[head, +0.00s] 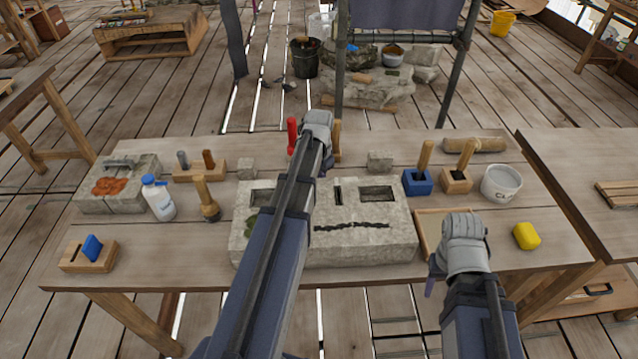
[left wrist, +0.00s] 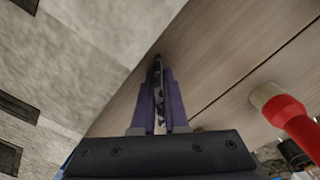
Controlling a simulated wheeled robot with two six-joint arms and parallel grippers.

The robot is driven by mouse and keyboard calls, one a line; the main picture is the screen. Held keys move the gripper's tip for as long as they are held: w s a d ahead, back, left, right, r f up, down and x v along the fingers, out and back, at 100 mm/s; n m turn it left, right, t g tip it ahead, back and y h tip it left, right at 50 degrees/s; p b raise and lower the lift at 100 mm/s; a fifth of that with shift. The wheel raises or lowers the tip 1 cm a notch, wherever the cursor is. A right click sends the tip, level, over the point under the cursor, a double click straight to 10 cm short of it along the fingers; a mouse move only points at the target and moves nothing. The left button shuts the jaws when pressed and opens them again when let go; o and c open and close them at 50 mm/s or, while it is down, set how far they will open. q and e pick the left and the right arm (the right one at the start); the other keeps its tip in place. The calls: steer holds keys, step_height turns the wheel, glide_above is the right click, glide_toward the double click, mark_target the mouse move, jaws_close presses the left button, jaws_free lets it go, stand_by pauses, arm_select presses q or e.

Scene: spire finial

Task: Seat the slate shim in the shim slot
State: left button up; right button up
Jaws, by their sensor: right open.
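The slate shim (left wrist: 157,75) is a thin, dark speckled piece, seen edge-on in the left wrist view. My left gripper (left wrist: 159,100) is shut on it, a purple finger on each side. In the head view my left arm reaches over the stone block (head: 390,240) and hides its own fingers and the shim. The block's top has a narrow dark slot (head: 338,195), apparently the shim slot, between two wider pockets. In the left wrist view the shim is over wood beside pale stone. My right gripper (head: 432,278) is open at the block's right, fingers partly hidden.
A red-handled tool (head: 292,135) stands behind the block, close to my left gripper. A wooden holder (head: 75,262) with a blue piece is at front left. A bottle (head: 158,198) and brush (head: 207,200) stand left. A white bucket (head: 501,183) and yellow sponge (head: 526,236) are right.

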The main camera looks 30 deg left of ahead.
arm_select(q)
jaws_close()
steer(key=shift+r, duration=0.2)
step_height(320, 180, up, 10)
steer(key=p, duration=1)
steer(key=shift+f, duration=0.1)
